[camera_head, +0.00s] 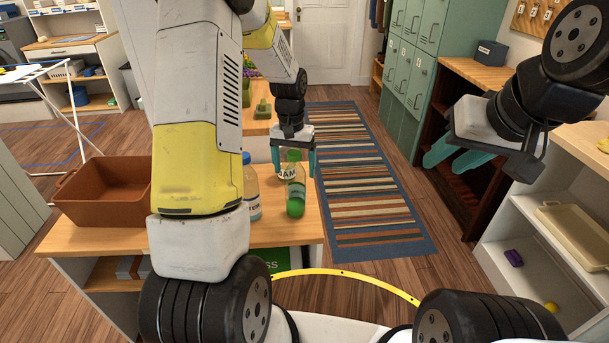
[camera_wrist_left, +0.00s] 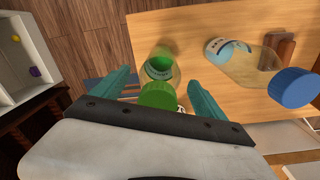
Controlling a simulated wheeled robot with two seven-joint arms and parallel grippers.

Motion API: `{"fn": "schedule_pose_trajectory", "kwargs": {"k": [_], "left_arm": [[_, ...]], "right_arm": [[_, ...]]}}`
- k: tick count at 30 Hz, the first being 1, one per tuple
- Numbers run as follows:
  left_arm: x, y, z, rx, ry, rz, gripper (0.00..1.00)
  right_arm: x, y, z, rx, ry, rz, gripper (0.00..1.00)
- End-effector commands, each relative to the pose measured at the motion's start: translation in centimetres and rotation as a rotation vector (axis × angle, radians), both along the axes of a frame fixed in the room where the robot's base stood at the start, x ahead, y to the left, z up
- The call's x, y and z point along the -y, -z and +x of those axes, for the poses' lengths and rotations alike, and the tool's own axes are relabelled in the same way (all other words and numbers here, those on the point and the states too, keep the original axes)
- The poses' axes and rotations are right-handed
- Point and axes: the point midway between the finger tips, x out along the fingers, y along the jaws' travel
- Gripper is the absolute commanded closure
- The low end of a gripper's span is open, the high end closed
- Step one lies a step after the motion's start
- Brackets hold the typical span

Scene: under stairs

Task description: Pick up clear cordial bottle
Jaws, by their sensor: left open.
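A clear bottle with a green cap and green contents (camera_head: 296,203) stands on the wooden counter (camera_head: 278,233); I take it as the cordial bottle. My left gripper (camera_head: 294,168) is open above the counter, its teal fingers on either side of the bottle's upper part. In the left wrist view the bottle (camera_wrist_left: 161,66) lies between the two fingers (camera_wrist_left: 158,82), its green cap nearest the camera, with gaps at both sides. My right gripper (camera_head: 450,158) is raised at the right, empty, its fingers apart, far from the bottle.
A blue-capped bottle (camera_head: 251,190) stands left of the green-capped one, partly behind my left arm; it also shows in the left wrist view (camera_wrist_left: 250,67). A brown tray (camera_head: 105,190) sits at left. The striped rug (camera_head: 350,180) is clear.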

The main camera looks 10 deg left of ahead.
Motion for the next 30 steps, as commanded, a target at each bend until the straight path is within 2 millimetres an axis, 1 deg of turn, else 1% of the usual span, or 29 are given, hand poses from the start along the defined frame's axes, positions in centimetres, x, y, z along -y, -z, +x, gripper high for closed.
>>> {"fn": "schedule_pose_trajectory", "kwargs": {"k": [1, 2, 3, 5, 6, 8, 9, 13, 24, 30], "left_arm": [[0.0, 0.0, 0.0, 0.0, 0.0, 0.0, 0.21], [0.0, 0.0, 0.0, 0.0, 0.0, 0.0, 0.27], [0.0, 0.0, 0.0, 0.0, 0.0, 0.0, 0.34], [0.0, 0.0, 0.0, 0.0, 0.0, 0.0, 0.46], [0.0, 0.0, 0.0, 0.0, 0.0, 0.0, 0.54], [0.0, 0.0, 0.0, 0.0, 0.0, 0.0, 0.66], [0.0, 0.0, 0.0, 0.0, 0.0, 0.0, 0.74], [0.0, 0.0, 0.0, 0.0, 0.0, 0.0, 0.99], [0.0, -0.2, 0.0, 0.001, 0.0, 0.0, 1.0], [0.0, -1.2, 0.1, 0.002, 0.0, 0.0, 1.0]], "right_arm": [[0.0, 0.0, 0.0, 0.0, 0.0, 0.0, 0.64], [0.0, 0.0, 0.0, 0.0, 0.0, 0.0, 0.64], [0.0, 0.0, 0.0, 0.0, 0.0, 0.0, 0.64], [0.0, 0.0, 0.0, 0.0, 0.0, 0.0, 0.64], [0.0, 0.0, 0.0, 0.0, 0.0, 0.0, 0.64], [0.0, 0.0, 0.0, 0.0, 0.0, 0.0, 0.64], [0.0, 0.0, 0.0, 0.0, 0.0, 0.0, 0.64], [0.0, 0.0, 0.0, 0.0, 0.0, 0.0, 0.64], [0.0, 0.0, 0.0, 0.0, 0.0, 0.0, 0.64], [0.0, 0.0, 0.0, 0.0, 0.0, 0.0, 0.64]]}}
